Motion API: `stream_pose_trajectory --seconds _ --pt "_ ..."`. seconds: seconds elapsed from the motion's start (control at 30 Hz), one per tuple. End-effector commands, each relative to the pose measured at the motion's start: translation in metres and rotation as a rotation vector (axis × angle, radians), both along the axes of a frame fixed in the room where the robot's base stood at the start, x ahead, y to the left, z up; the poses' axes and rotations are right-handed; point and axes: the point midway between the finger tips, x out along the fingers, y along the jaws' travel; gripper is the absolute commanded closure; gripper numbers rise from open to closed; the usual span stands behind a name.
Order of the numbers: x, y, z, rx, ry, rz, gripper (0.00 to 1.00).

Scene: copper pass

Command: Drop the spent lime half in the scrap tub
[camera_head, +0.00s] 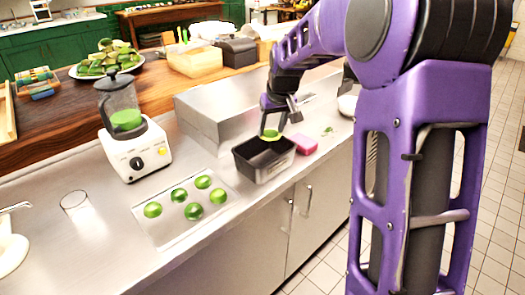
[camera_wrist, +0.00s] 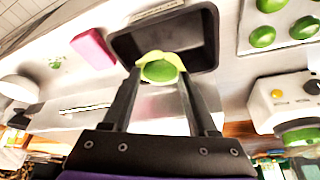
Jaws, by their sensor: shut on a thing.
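The spent lime half (camera_head: 270,134), green with a pale yellowish rim, is held between the fingertips of my gripper (camera_head: 277,124). In the wrist view the lime half (camera_wrist: 159,71) sits between the two dark fingers of my gripper (camera_wrist: 160,76). The dark rectangular scrap tub (camera_head: 269,168) stands on the steel counter just under the gripper. In the wrist view the open tub (camera_wrist: 203,35) lies behind the lime, which overlaps its near edge. The tub's visible inside looks empty in the wrist view.
A pink sponge (camera_head: 303,144) lies right of the tub. A shallow tray (camera_head: 165,237) with several limes is to the left. A blender (camera_head: 146,152), a glass (camera_head: 77,210) and a steel box (camera_head: 215,113) stand on the counter. Bare counter lies at front left.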

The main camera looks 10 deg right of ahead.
Motion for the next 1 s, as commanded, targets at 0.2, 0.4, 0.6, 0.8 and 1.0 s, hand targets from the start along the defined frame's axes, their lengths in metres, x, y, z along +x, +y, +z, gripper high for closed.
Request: stream_pose_trajectory --seconds 0.2,0.4,0.6,0.8,1.0 --pt "0.003 0.0 -0.001 0.002 0.0 0.007 0.61" --pt "0.003 0.0 -0.022 0.002 0.0 0.006 0.61" --pt "0.003 0.0 -0.046 0.002 0.0 0.006 0.61" --pt "0.003 0.0 -0.055 0.002 -0.001 0.006 0.61" --pt "0.003 0.0 -0.054 0.002 -0.001 0.006 0.61"
